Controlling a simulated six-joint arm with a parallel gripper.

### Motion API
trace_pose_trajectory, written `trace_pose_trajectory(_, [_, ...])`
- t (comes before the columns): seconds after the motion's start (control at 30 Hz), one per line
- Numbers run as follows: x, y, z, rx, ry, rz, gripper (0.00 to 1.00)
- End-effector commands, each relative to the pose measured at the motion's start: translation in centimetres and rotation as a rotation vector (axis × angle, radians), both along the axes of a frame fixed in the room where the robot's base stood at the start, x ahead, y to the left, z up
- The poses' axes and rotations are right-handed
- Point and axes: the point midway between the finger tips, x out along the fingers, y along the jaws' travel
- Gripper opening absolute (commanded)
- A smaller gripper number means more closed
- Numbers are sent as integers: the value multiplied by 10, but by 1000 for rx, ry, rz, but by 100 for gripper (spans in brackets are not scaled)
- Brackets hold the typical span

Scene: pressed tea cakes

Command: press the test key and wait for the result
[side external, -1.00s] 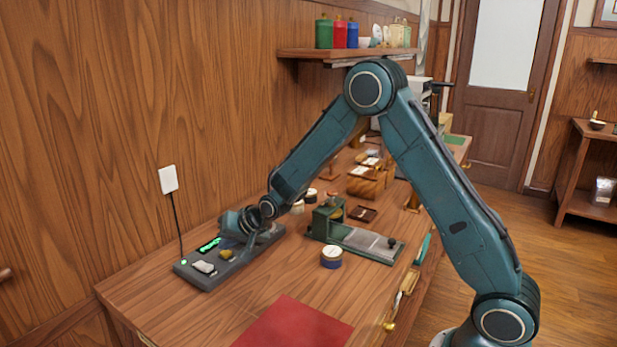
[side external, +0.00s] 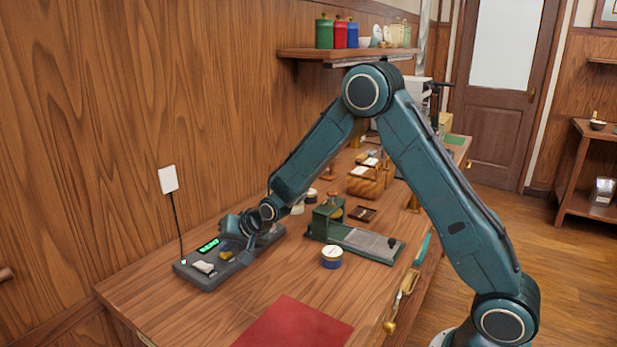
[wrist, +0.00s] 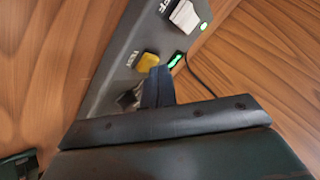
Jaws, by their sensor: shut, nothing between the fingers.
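The tester (side external: 205,281) is a long grey box on the bench, near the wall. Its yellow key (wrist: 148,62), marked TEST, also shows in the side view (side external: 226,255). A lit green display (side external: 208,245) is behind the key; its reading is too small to make out, and in the wrist view only part of it (wrist: 174,61) shows. My gripper (wrist: 156,76) is shut and empty, its tips right beside the yellow key. I cannot tell whether they touch it.
A pale switch (wrist: 185,16) and a small green light (wrist: 203,26) are on the tester. A black cord runs to a wall plate (side external: 168,179). A green press (side external: 345,236), a round tin (side external: 331,257) and a red mat (side external: 293,325) are on the bench. The front left is clear.

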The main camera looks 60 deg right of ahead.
Motion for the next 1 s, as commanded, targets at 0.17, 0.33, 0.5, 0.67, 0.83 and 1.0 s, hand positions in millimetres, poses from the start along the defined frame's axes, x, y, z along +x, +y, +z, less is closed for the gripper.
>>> trace_pose_trajectory(0.17, [0, 0, -2, 0, 2, 1, 0])
trace_pose_trajectory(0.33, [-1, 0, -3, 0, 2, 1, 0])
trace_pose_trajectory(0.5, [-1, 0, -3, 0, 2, 1, 0])
trace_pose_trajectory(0.67, [-1, 0, -2, 0, 2, 1, 0])
trace_pose_trajectory(0.83, [0, 0, 4, 0, 1, 1, 0])
trace_pose_trajectory(1.0, [0, 0, 11, 0, 0, 0, 0])
